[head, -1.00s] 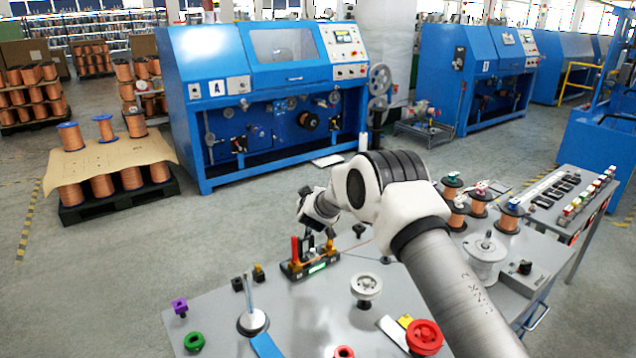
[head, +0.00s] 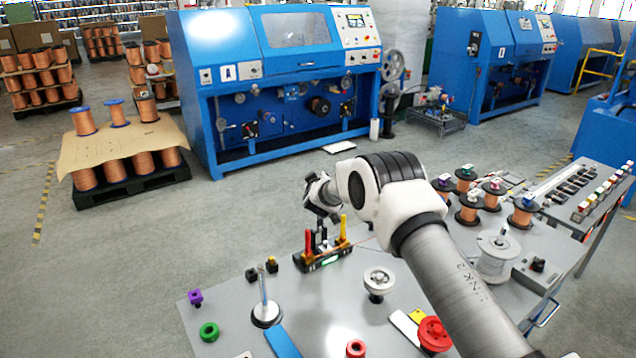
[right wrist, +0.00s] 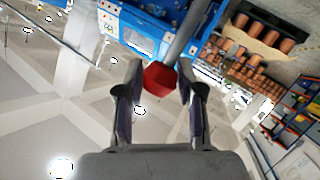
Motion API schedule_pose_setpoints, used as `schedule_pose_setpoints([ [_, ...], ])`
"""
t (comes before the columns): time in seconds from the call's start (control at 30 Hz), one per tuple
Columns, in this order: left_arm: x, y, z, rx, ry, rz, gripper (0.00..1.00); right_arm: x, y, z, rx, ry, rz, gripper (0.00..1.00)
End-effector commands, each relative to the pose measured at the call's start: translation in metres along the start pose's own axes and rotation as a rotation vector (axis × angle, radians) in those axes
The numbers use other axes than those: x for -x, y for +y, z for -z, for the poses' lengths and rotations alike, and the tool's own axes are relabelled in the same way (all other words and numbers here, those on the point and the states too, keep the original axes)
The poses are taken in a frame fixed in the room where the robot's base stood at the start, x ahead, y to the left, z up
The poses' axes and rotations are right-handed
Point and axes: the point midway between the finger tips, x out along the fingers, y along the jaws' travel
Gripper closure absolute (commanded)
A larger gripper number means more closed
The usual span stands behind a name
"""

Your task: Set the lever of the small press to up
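A small dark-based device (head: 325,258) with a red post, a yellow post and a green-lit front stands on the grey table, below my right wrist; I cannot tell for sure that it is the small press. In the right wrist view, a red knob (right wrist: 159,78) on a grey rod (right wrist: 188,32) lies between the fingers of my right gripper (right wrist: 160,95). My right gripper is small and partly hidden by my arm in the head view. My left gripper is not in view.
The table also holds a silver rod on a round base (head: 266,313), a white pulley (head: 379,281), a red wheel (head: 434,334), a green ring (head: 209,332) and copper spools (head: 468,208). My right arm crosses the table's right half. A blue machine (head: 290,90) stands behind.

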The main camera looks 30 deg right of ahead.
Motion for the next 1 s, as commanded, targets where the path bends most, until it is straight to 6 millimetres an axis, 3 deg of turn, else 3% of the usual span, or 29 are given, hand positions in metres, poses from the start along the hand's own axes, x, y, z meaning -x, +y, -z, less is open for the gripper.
schedule_pose_setpoints([
  [0.47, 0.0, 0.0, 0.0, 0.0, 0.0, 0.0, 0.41, 0.008, 0.0, 0.0, 0.002, -0.002, 0.001, 0.41],
  [0.57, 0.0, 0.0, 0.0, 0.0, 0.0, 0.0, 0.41, 0.023, -0.001, 0.0, 0.002, -0.003, 0.002, 0.41],
  [0.9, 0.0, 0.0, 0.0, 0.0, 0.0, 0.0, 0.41, 0.101, -0.002, 0.001, 0.002, -0.001, 0.003, 0.41],
  [1.0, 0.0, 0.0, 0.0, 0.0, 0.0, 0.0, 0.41, 0.114, -0.002, 0.001, 0.001, -0.001, 0.002, 0.41],
])
